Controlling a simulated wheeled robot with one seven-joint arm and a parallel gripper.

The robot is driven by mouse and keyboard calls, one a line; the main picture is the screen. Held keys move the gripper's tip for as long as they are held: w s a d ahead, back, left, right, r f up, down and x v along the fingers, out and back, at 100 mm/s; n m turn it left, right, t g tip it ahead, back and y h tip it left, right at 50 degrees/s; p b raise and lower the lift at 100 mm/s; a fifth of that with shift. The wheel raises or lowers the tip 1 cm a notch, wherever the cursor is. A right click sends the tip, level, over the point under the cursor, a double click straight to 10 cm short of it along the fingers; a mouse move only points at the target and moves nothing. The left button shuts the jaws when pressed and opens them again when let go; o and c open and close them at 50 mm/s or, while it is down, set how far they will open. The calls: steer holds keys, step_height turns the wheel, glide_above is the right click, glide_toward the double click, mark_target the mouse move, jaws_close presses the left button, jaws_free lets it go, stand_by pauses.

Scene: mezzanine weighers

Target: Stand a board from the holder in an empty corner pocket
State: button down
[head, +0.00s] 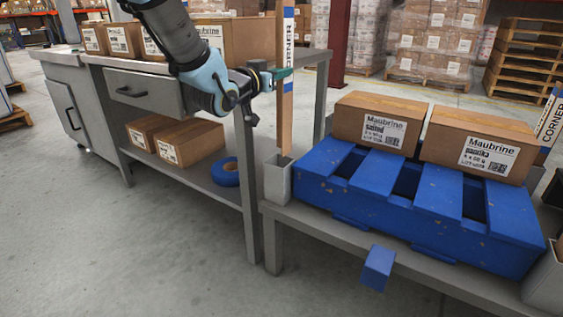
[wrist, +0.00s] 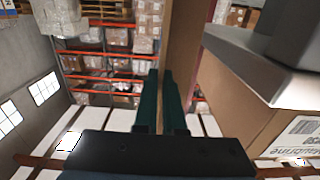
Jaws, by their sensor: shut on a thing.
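My gripper (head: 282,74) is shut on a tall, narrow corner board (head: 286,110), brown with a white and blue printed strip, at upper centre in the head view. The board is upright. Its lower end is at the mouth of a grey corner pocket (head: 278,184) at the left end of the low table; I cannot tell whether it is inside or just above. In the wrist view the dark green fingers (wrist: 160,100) close beside the brown board (wrist: 181,45). Another corner board (head: 551,118) stands at the far right. A second grey pocket (head: 547,284) is at the lower right.
A blue pallet (head: 400,205) with two Maubrine cartons (head: 378,122) (head: 478,146) fills the low table (head: 325,228). A grey workbench (head: 215,108) with cartons and a blue tape roll (head: 226,172) stands left. The floor (head: 150,240) in front is clear.

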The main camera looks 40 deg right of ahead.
mark_target(282, 133)
step_height(282, 133, down, 16)
steer(key=b, duration=0.4)
steer(key=shift+f, duration=0.25)
steer(key=shift+f+b, duration=0.2)
steer(key=shift+b, duration=0.15)
steer(key=c, duration=1)
jaws_free()
steer(key=shift+a+r+p, duration=0.1)
steer(key=shift+r+p, duration=0.2)
steer(key=p+v, duration=0.2)
steer(key=v, duration=1)
steer(key=shift+f, duration=0.15)
